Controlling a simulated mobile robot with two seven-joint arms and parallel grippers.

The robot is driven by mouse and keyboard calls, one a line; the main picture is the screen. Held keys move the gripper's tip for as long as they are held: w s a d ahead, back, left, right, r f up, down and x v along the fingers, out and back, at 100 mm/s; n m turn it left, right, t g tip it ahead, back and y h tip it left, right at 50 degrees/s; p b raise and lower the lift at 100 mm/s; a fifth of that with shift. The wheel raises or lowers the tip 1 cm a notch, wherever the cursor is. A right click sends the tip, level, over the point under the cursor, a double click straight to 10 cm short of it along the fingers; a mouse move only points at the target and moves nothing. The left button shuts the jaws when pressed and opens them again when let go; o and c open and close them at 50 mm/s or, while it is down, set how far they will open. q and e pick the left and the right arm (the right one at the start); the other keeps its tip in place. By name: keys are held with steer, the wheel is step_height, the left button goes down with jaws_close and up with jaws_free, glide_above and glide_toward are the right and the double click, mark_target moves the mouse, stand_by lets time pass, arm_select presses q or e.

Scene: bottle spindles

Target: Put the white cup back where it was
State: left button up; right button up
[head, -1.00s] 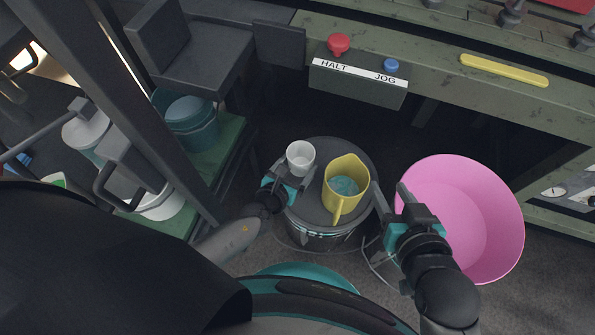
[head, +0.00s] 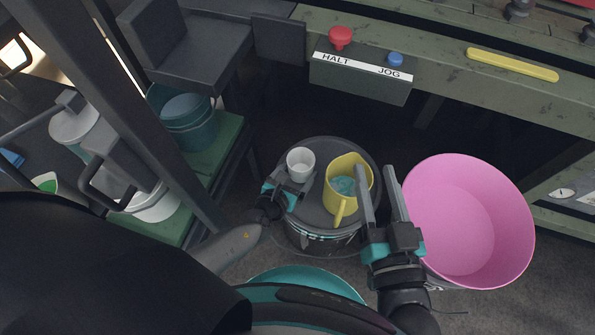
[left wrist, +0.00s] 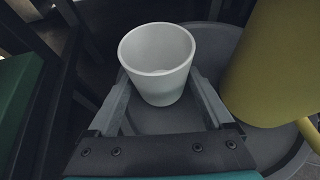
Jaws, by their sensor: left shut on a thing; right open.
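The white cup (head: 300,163) stands upright at the left part of the dark round lid of a drum (head: 318,208). It looks empty, and it also shows in the left wrist view (left wrist: 158,62). My left gripper (head: 288,183) is shut on the cup, one finger on each side (left wrist: 163,98). Whether the cup's base touches the lid is hard to tell. A yellow jug (head: 346,184) with bluish contents stands to the right of the cup on the same lid. My right gripper (head: 380,195) is open and empty, just right of the jug.
A pink tub (head: 470,220) stands right of my right gripper. A green shelf (head: 215,150) with a teal bucket (head: 182,115) is at the left. The bench with the HALT and JOG box (head: 360,80) runs behind. A teal tub rim (head: 305,280) lies in front.

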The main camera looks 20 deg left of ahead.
arm_select(q)
steer(key=shift+f, duration=0.15)
steer(key=o, duration=1.2)
steer(key=shift+o, duration=0.2)
